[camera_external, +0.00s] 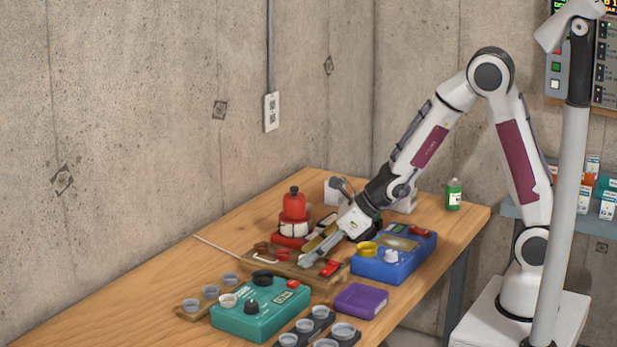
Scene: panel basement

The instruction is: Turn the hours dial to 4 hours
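I cannot tell which knob is the hours dial; no markings are readable. A teal box (245,324) at the front has a black knob (252,307), a pale round part (228,300), a small display (282,297) and a red button. A blue box (405,268) to its right has a yellow ring-shaped knob (367,249) and a white knob (391,256). My gripper (305,262) reaches down and left over the wooden board behind the teal box, left of the blue box. Its fingers look close together, but their opening and any contact are too small to judge.
A red device (294,207) stands behind the board (292,271). A purple tray (360,300) lies between the two boxes, with dark cup holders (318,325) in front. A green bottle (453,194) stands at the back right. The table's left front (110,310) is clear.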

